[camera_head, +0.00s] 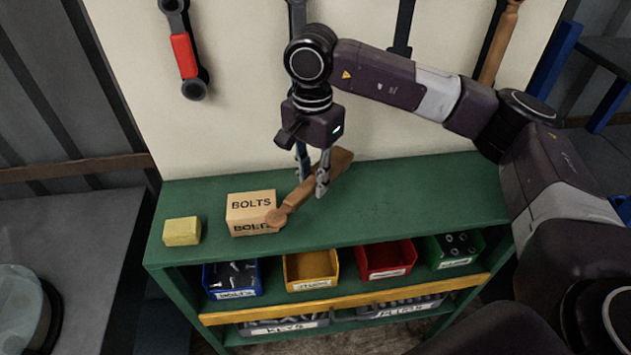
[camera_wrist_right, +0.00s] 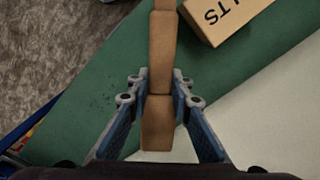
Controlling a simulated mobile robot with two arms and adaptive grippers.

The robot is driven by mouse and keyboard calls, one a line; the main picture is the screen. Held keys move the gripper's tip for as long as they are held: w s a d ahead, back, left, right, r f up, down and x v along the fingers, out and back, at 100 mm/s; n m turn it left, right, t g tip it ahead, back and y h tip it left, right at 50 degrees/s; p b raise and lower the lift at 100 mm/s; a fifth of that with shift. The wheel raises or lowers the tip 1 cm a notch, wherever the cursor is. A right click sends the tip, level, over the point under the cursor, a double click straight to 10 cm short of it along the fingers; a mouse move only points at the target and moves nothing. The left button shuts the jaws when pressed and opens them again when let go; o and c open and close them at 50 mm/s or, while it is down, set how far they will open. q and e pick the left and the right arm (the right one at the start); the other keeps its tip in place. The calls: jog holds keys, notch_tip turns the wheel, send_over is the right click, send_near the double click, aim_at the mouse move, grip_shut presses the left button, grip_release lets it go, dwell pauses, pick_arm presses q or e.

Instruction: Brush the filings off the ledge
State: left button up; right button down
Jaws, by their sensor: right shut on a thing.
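My right gripper (camera_head: 311,182) is shut on a wooden brush (camera_head: 294,200) just above the green ledge (camera_head: 420,195). The brush lies slanted, its rounded end in front of the BOLTS box (camera_head: 250,212) and its wider end toward the wall. The wrist view shows the brush (camera_wrist_right: 161,50) between both fingers (camera_wrist_right: 159,88). No bristles are visible. Dark specks that look like filings (camera_wrist_right: 97,103) lie on the ledge left of the fingers in the wrist view; I cannot make them out in the head view. My left gripper is out of view.
A yellow block (camera_head: 182,231) sits at the ledge's left end. Bins, including a blue one (camera_head: 232,278) and a red one (camera_head: 386,259), stand on the shelf below. A red-handled tool (camera_head: 184,55) hangs on the wall. The ledge's right part is clear.

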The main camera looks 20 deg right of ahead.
jog(key=shift+a+r+p, duration=0.1)
jog(key=shift+r+p, duration=0.2)
jog(key=shift+r, duration=0.6)
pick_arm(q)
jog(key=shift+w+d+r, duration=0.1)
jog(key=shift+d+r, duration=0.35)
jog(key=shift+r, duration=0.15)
pick_arm(e)
jog(key=shift+r, duration=0.25)
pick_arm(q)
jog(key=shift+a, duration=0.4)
